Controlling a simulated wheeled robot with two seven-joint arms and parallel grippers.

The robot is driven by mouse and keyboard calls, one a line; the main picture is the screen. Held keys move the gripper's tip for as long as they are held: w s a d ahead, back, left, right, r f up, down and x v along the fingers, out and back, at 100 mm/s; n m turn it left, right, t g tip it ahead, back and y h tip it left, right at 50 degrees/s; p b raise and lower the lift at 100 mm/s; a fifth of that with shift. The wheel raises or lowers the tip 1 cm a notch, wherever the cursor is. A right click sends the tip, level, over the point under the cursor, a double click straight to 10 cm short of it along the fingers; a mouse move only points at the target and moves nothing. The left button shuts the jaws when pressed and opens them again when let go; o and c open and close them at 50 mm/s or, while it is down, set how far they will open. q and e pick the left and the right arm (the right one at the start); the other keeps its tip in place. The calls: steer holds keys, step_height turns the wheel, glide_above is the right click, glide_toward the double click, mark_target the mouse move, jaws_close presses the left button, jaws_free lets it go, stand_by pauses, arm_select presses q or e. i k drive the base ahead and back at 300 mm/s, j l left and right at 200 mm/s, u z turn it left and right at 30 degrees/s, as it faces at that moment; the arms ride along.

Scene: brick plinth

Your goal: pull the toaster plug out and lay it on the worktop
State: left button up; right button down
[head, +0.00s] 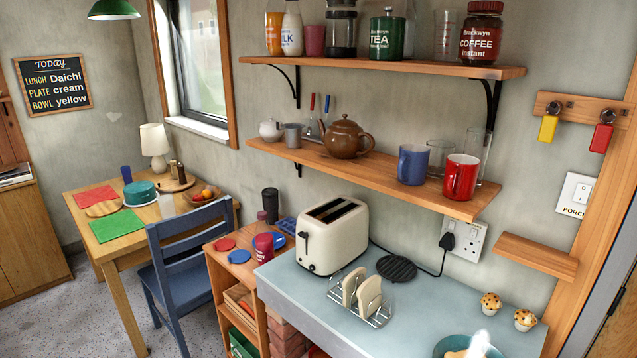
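The black toaster plug (447,241) sits in the left side of a white double wall socket (464,238), low on the wall at the right. Its black cord (442,266) hangs down and runs left behind the worktop items towards the toaster. The cream toaster (334,235) stands at the left end of the pale blue-grey worktop (335,318). Neither of my grippers shows in the head view.
A toast rack (377,316) with toast and a round black trivet (396,268) occupy the worktop in front of the socket. Two muffins (525,320) and a teal bowl (448,347) are at the right. A small wooden shelf (535,256) juts out right of the socket.

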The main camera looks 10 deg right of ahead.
mark_target(447, 242)
steer(key=i+j+z, duration=0.2)
steer(key=z, duration=0.3)
steer(key=i+j+z, duration=0.15)
steer(key=j+z, duration=0.15)
steer(key=z, duration=0.2)
steer(key=i+j+z, duration=0.1)
steer(key=j+z, duration=0.25)
steer(key=z, duration=0.15)
steer(key=i+j, duration=0.1)
steer(key=j, duration=0.5)
steer(key=i+j+z, duration=0.15)
steer(key=j, duration=1)
steer(key=z, duration=0.05)
